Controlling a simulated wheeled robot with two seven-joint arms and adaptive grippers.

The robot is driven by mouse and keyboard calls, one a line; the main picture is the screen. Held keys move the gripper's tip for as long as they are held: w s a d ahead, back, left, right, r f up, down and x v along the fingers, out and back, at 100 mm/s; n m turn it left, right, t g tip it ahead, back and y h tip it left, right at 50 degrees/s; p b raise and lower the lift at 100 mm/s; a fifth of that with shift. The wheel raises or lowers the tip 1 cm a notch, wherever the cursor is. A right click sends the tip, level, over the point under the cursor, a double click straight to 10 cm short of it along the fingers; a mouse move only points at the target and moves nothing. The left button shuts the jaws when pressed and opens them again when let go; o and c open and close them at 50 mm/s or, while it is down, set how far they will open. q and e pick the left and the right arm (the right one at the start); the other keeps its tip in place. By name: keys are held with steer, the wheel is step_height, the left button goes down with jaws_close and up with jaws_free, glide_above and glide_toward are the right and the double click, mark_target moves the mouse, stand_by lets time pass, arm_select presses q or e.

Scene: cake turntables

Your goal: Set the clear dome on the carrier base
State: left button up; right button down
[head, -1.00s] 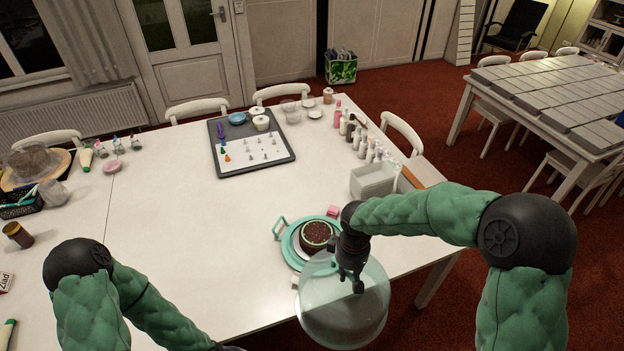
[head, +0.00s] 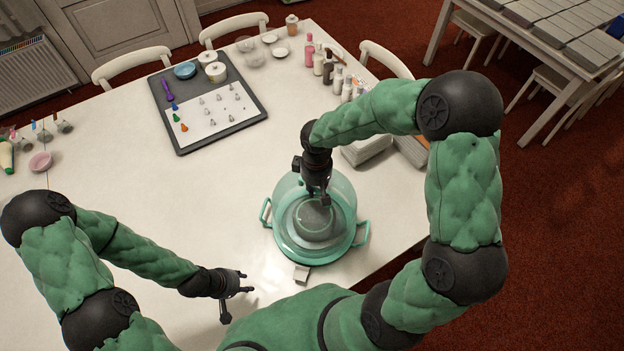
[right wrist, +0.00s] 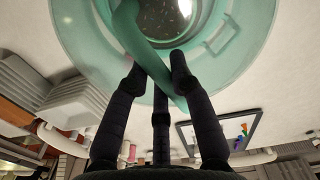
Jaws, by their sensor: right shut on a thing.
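The clear dome (head: 343,192) is above the teal carrier base (head: 292,252), roughly over its middle. I cannot tell whether the dome's rim touches the base. A dark round cake (head: 316,222) shows blurred through the dome. My right gripper (head: 318,200) is shut on the handle at the dome's top. In the right wrist view the teal dome handle (right wrist: 150,52) passes between the fingers (right wrist: 157,75), and the dome fills the upper part. My left gripper (head: 236,298) is open and empty, low at the table's front, left of the base.
A small pale block (head: 302,273) lies in front of the base. A grey tray (head: 258,112) with piping tips and pots stands further back. Bottles (head: 318,62) and a grey container (head: 366,150) stand toward the right edge. The table left of the base is clear.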

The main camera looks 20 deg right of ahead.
mark_target(316, 195)
arm_select(q)
steer(key=shift+s+f+b, duration=0.1)
steer(key=shift+f+b, duration=0.25)
steer(key=shift+f, duration=0.05)
arm_select(e)
steer(key=shift+s+f, duration=0.15)
steer(key=shift+f, duration=0.35)
arm_select(q)
steer(key=shift+f+b, duration=1.65)
arm_select(e)
steer(key=shift+f, duration=2.25)
arm_select(q)
steer(key=shift+f, duration=0.15)
steer(key=shift+f+b, duration=0.5)
steer(key=shift+b, duration=0.15)
arm_select(e)
steer(key=shift+f, duration=0.55)
steer(key=c, duration=1.4)
jaws_free()
steer(key=shift+o, duration=0.2)
arm_select(q)
steer(key=shift+r, duration=0.1)
arm_select(e)
steer(key=shift+r, duration=0.1)
steer(key=shift+r+p, duration=4.15)
steer(key=shift+r, duration=1.3)
arm_select(q)
step_height(316, 195, up, 8)
